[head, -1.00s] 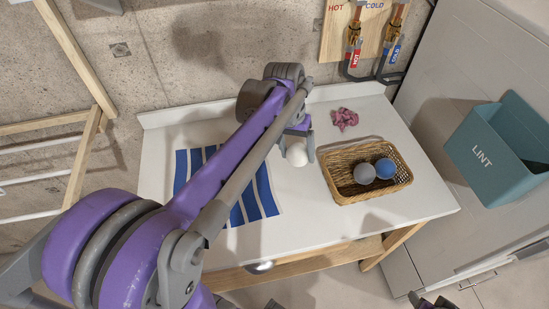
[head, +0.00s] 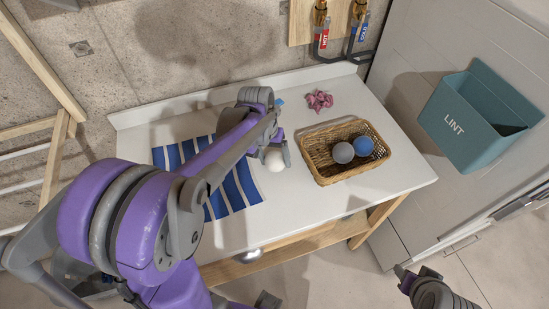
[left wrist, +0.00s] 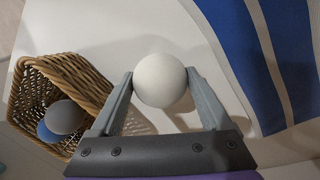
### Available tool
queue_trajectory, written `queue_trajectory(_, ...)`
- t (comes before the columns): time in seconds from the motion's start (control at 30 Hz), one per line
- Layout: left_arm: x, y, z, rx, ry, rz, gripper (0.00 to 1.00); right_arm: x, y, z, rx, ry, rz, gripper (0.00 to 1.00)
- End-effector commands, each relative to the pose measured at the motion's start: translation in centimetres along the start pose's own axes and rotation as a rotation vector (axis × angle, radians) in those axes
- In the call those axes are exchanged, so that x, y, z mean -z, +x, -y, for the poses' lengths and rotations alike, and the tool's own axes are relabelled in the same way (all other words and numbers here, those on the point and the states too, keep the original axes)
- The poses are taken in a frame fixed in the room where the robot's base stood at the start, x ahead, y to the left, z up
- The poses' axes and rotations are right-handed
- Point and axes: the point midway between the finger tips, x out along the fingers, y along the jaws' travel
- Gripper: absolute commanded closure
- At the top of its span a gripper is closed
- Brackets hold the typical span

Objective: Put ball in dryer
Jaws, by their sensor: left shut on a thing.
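A white ball (head: 274,161) is between the fingers of my left gripper (head: 276,153), over the white table between the striped cloth and the basket. In the left wrist view the white ball (left wrist: 160,80) is pinched between both fingertips of the left gripper (left wrist: 160,84). A grey ball (head: 343,152) and a blue ball (head: 363,146) lie in the wicker basket (head: 328,178) to the right. My right gripper (head: 405,281) shows only in part at the lower right, and its fingers are unclear. I cannot make out a dryer opening.
A blue-and-white striped cloth (head: 240,187) lies on the white table (head: 300,215). A crumpled pink cloth (head: 319,100) lies behind the basket. A teal LINT bin (head: 465,125) is fixed to the grey surface at right. A wooden rack (head: 55,150) stands at left.

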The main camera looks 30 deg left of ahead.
Motion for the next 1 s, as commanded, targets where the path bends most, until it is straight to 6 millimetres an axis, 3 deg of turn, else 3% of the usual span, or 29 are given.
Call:
queue_trajectory(0.13,-0.1,0.5,0.1,0.000,0.000,0.001,0.74,-0.4,0.3,0.0,0.000,0.000,0.003,0.50)
queue_trajectory(0.17,0.0,0.4,0.1,0.000,0.000,0.001,0.16,-0.3,0.3,0.0,0.000,0.000,0.003,0.50)
queue_trajectory(0.27,0.0,0.3,0.1,0.000,0.000,0.000,0.00,-0.3,0.2,0.0,0.000,0.000,0.002,0.50)
queue_trajectory(0.63,0.0,-0.8,0.0,0.000,0.000,-0.001,0.00,0.1,-0.1,0.0,0.000,0.000,-0.001,0.50)
queue_trajectory(1.0,0.0,-8.4,0.0,0.000,-0.001,-0.001,0.00,0.9,-0.7,0.0,0.000,0.000,-0.008,0.50)
